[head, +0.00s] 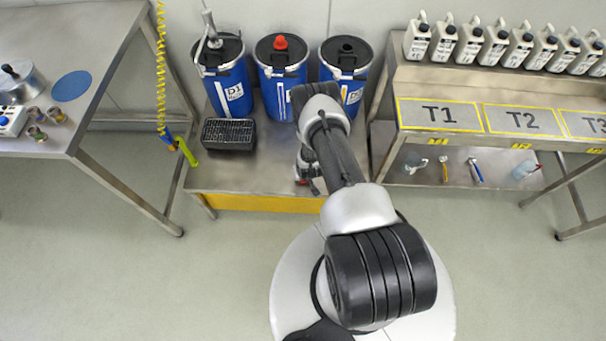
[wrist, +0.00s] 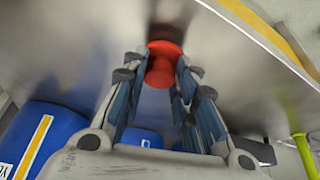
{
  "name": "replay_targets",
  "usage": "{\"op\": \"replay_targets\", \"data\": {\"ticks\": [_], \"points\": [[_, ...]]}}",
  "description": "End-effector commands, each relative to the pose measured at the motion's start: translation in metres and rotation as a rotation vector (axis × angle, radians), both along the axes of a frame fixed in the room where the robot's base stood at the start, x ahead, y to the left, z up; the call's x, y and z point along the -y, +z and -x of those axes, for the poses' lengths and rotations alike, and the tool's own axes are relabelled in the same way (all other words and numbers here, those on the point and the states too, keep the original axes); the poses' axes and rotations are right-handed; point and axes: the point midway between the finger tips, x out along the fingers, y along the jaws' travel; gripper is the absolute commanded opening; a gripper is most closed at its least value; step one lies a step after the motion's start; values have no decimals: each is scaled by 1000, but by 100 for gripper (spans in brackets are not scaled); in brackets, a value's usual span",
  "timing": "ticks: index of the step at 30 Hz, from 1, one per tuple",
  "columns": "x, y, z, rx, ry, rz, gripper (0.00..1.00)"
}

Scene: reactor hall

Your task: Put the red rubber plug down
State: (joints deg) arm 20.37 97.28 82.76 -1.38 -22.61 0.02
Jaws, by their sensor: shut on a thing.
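The red rubber plug (wrist: 163,66) is between the two fingers of my gripper (wrist: 162,72) in the wrist view, with its round red end facing out past the fingertips. In the head view my gripper (head: 308,176) is over the front part of the low steel platform (head: 245,178), and a bit of red shows at its tip. Most of the plug is hidden there by my arm. I cannot tell whether the plug touches the steel surface below it.
Three blue drums (head: 279,96) stand at the platform's back; the middle one has a red plug (head: 281,43) on its lid. A black grated box (head: 229,134) is at left. A yellow coiled hose (head: 160,65) hangs there. A labelled bench (head: 455,112) is at right.

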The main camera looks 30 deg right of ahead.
Motion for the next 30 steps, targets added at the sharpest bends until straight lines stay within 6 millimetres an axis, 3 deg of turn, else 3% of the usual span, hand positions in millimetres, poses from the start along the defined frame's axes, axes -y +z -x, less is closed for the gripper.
{"op": "replay_targets", "data": {"ticks": [3, 4, 12, 24, 30], "points": [[0, -4, 0, 0, 0, 0, 6], [0, -4, 0, 0, 0, 0, 28], [0, -3, 0, 0, 0, 0, 46], [0, 1, 0, 0, 0, 0, 47], [-4, 34, 11, -1, 0, 0, 47]]}}
